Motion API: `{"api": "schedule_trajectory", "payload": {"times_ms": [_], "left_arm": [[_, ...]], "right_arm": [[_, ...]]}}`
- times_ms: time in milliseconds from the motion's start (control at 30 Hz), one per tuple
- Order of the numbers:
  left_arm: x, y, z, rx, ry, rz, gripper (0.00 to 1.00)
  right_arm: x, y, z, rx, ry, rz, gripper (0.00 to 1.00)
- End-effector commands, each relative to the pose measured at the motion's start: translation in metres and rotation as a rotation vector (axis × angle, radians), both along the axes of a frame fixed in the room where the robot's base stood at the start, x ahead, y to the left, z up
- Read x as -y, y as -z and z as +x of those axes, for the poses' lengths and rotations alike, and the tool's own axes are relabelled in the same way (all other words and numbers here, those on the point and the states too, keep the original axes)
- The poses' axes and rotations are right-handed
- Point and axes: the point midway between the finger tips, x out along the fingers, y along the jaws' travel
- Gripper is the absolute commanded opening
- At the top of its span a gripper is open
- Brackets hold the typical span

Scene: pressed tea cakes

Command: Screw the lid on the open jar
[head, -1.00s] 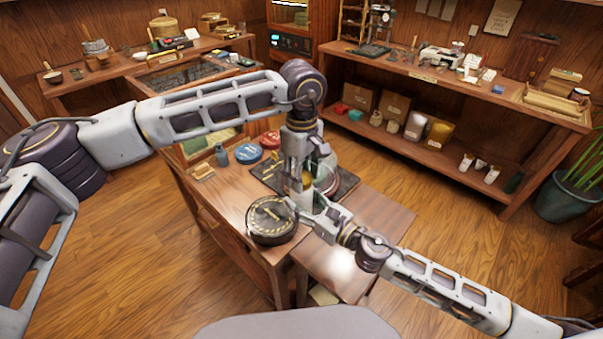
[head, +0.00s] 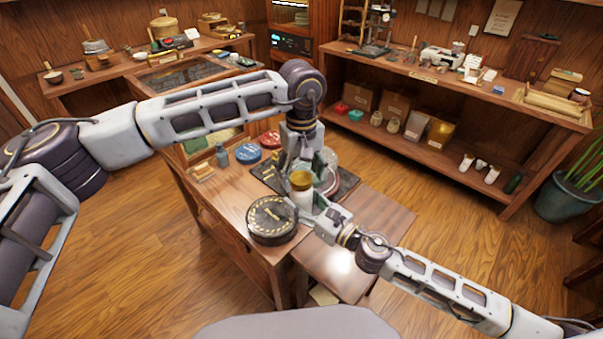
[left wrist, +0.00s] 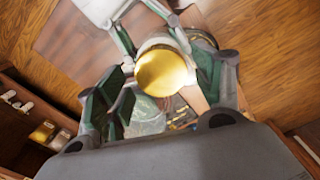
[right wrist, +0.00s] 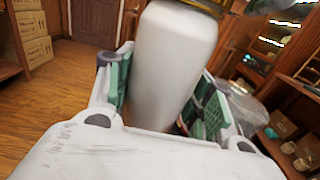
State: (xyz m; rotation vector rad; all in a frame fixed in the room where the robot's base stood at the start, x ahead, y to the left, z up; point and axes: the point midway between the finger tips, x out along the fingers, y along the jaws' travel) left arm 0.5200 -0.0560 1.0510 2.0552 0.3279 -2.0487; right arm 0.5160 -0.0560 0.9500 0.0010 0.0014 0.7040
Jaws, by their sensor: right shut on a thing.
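A white jar (head: 304,199) stands upright in the grip of my right gripper (right wrist: 165,92), which is shut on its body. The gold lid (head: 301,180) sits on top of the jar; whether it is fully tight I cannot tell. In the left wrist view the lid (left wrist: 164,70) faces the camera as a round gold disc. My left gripper (head: 302,163) hangs just above the lid, pointing down. Its green-padded fingers (left wrist: 165,92) are spread, with a visible gap between the near-left finger and the lid. The jar's base is hidden in the head view.
A dark round device with yellow marks (head: 271,219) stands close to the jar on the wooden table. A clear glass vessel (head: 330,171) is behind on a dark mat (head: 349,183). Blue (head: 248,154) and red (head: 270,140) discs lie farther back. The right table section is clear.

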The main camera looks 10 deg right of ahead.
Motion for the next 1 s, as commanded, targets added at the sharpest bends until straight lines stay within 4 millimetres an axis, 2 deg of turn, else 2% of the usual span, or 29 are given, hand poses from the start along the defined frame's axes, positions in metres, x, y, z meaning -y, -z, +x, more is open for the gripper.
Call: {"api": "schedule_trajectory", "payload": {"times_ms": [367,800,1000], "left_arm": [[0.001,-0.004,-0.001,-0.001,0.001,0.001,0.69],[0.001,-0.04,-0.001,-0.002,0.001,0.0,0.69],[0.001,-0.045,-0.002,-0.003,0.002,0.0,0.69]], "right_arm": [[0.001,-0.001,0.001,0.002,0.002,0.001,0.0],[0.001,-0.001,0.001,0.002,0.003,0.001,0.0],[0.001,-0.001,0.001,0.002,0.003,0.001,0.0]]}}
